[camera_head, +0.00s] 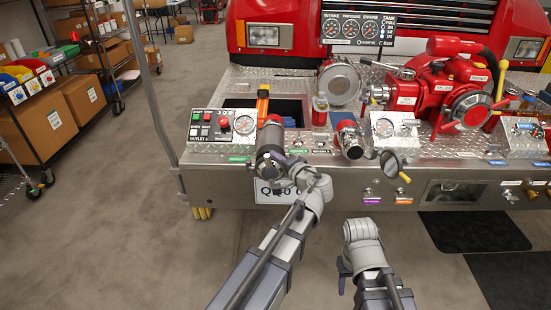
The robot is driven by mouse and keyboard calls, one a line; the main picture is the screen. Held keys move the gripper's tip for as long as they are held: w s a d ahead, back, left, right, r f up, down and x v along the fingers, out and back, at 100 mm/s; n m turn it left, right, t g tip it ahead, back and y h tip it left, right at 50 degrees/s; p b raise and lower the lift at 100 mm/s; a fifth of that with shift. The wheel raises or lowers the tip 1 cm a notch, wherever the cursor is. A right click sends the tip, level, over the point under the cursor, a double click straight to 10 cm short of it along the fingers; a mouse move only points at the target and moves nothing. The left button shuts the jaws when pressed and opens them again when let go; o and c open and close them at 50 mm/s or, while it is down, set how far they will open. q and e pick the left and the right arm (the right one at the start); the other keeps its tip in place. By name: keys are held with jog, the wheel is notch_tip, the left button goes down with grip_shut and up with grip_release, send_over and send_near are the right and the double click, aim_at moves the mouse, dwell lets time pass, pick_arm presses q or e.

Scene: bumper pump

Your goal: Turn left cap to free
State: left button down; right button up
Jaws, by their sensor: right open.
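The left cap (268,138) looks like a dark cylinder on the left outlet, with a red part behind it, at the bumper's front edge. My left gripper (279,164) is at the near end of this cap and partly covers it. It seems to touch the cap, but whether its fingers are closed around it is unclear. My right gripper (345,268) is low in front of the bumper, open and away from both outlets. Its fingers are hard to make out.
A red pump (440,90) with a handwheel sits on the bumper's right. A shelf (60,80) with boxes is far left. The left floor is clear.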

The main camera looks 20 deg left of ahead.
aim_at(265, 156)
pick_arm(q)
jog(key=a+n+h+p, duration=0.1)
jog(key=a+p, duration=0.1)
jog(key=s+a+n+h+p, duration=0.1)
jog(key=p, duration=0.1)
jog(key=shift+a+r+n+g+h, duration=0.15)
jog(key=shift+r+n+g+h, duration=0.15)
jog(key=shift+s+a+f+n+h, duration=0.15)
jog(key=shift+a+f+n+h, duration=0.1)
jog(key=shift+a, duration=0.3)
jog(key=shift+s+a+f+n+h, duration=0.15)
jog(key=shift+a+f+n, duration=0.1)
jog(key=shift+a, duration=0.25)
